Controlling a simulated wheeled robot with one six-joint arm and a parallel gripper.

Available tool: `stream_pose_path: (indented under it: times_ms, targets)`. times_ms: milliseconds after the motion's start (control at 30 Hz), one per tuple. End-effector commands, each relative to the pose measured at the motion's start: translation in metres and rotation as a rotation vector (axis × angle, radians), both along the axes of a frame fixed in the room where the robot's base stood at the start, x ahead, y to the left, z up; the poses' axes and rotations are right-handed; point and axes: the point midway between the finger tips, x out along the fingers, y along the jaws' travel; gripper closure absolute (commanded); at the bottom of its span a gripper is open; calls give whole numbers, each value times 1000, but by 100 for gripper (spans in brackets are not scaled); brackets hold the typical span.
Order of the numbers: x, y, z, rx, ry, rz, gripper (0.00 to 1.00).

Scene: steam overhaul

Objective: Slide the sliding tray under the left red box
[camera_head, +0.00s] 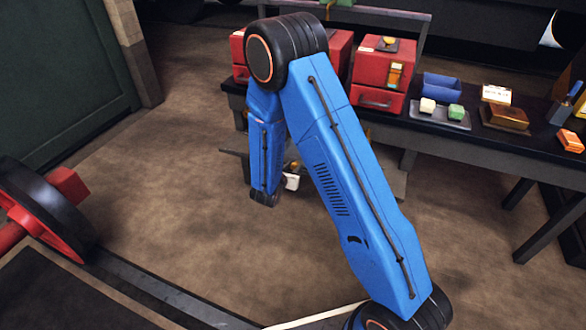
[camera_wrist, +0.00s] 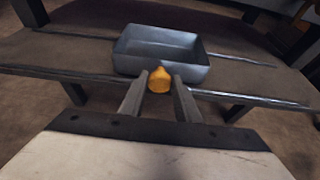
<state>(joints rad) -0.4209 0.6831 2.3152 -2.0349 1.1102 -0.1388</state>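The sliding tray (camera_wrist: 190,68), a grey open-topped tray, sits on a low shelf in the wrist view. It has a yellow-orange knob (camera_wrist: 159,80) on its near side and looks empty. My gripper (camera_wrist: 160,82) has its two fingers apart, one on each side of the knob. I cannot tell whether they press on it. In the head view the left red box (camera_head: 341,50) stands on the dark bench, mostly hidden behind my blue arm. The tray is hidden there, and only a pale part of my gripper (camera_head: 292,182) shows low beside the arm.
A second stack of red boxes (camera_head: 372,74) stands right of the left one. A blue bin (camera_head: 442,86), a flat tray with two small blocks (camera_head: 440,120) and a brown box (camera_head: 505,118) are on the bench (camera_head: 500,150).

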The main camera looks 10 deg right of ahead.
Motion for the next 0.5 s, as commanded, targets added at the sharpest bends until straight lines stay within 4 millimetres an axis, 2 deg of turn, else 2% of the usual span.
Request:
stream_pose_path:
  times_ms: [267,367,500]
  targets:
    - [7,10,0,2,-2,1,100]
    - [17,24,0,2,-2,2,100]
    - [39,54,0,2,-3,4,100]
